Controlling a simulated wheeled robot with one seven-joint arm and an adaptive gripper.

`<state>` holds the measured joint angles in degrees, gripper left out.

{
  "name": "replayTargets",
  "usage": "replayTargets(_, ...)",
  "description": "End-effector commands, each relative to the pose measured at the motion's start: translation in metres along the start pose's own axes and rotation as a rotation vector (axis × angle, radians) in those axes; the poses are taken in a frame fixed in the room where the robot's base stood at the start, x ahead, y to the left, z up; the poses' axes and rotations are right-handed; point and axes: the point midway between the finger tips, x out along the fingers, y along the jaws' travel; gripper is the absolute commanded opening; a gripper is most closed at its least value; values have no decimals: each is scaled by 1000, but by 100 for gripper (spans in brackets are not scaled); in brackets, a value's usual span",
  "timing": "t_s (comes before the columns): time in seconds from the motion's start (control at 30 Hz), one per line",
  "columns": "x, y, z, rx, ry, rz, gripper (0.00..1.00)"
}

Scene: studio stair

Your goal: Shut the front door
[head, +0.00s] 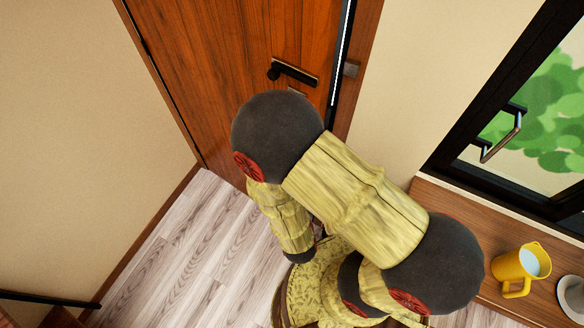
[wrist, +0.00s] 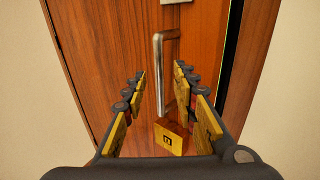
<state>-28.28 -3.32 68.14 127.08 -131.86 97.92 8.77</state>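The front door (head: 215,50) is reddish-brown wood. A narrow bright strip and a dark strip show along its right edge beside the frame (head: 362,60), so it looks slightly ajar. A dark lever handle (head: 292,73) sits near that edge. In the wrist view the door (wrist: 105,50) fills the middle, and the handle (wrist: 158,70) shows as a metallic bar. My gripper (wrist: 161,72) is open, its two fingers pointing at the door on either side of the handle. Whether it touches the handle I cannot tell. In the head view my arm hides the gripper.
A wooden ledge (head: 450,205) at the right holds a yellow mug (head: 511,268) and a white dish (head: 573,296) below a black-framed window (head: 490,85). Pale plank floor (head: 190,240) is clear left of my arm. A dark rail (head: 45,300) is at lower left.

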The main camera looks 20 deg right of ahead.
Motion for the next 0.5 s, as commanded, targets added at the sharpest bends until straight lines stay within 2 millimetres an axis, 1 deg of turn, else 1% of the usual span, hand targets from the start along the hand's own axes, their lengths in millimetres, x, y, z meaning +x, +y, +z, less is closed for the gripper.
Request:
replayTargets(0.03, -7, 1, 0, -1, 1, 6, 28)
replayTargets(0.3, -33, 1, 0, -1, 0, 5, 28)
replayTargets(0.5, -46, 1, -1, 0, 2, 4, 28)
